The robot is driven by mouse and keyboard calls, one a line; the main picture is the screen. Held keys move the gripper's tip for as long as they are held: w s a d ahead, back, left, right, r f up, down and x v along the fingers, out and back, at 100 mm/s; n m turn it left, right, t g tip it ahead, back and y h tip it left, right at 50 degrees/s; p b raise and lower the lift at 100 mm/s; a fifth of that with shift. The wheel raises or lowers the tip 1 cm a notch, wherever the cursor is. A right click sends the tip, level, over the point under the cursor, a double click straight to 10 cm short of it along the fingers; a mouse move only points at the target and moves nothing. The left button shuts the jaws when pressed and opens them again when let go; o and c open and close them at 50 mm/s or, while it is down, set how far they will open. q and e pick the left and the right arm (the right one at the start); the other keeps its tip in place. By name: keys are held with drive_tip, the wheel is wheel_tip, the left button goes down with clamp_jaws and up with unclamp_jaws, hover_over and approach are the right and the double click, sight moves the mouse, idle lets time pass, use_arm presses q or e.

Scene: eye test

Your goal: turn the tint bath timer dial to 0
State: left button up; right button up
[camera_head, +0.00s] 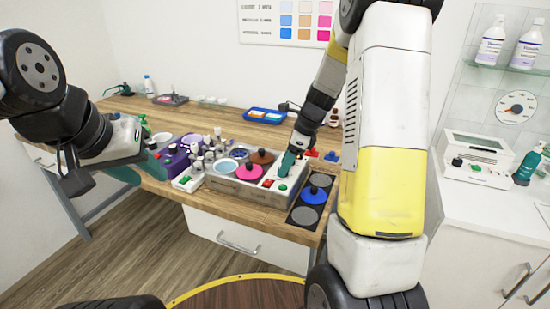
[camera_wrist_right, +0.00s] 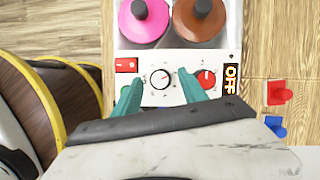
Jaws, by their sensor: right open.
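The tint bath is a metal box (camera_head: 228,184) on the wooden table, with a pink lid (camera_wrist_right: 143,22) and a brown lid (camera_wrist_right: 200,18). Its white panel carries a pale dial (camera_wrist_right: 160,78) with tick marks and a dark pointer, a red dial (camera_wrist_right: 206,78) and a red switch (camera_wrist_right: 126,65). I read no label naming the timer dial. My right gripper (camera_wrist_right: 160,88) is open, its teal fingers on either side of the pale dial; contact is unclear. In the head view it hides the dials. My left gripper (camera_head: 126,168) is open and empty over the table's left side.
A white device (camera_head: 475,160) stands on the right counter.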

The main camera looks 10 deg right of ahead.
drive_tip(key=shift+a+f, duration=0.1)
drive_tip(key=shift+f, duration=0.25)
clamp_jaws()
drive_tip(key=shift+w+n, duration=0.1)
drive_tip(key=shift+n, duration=0.2)
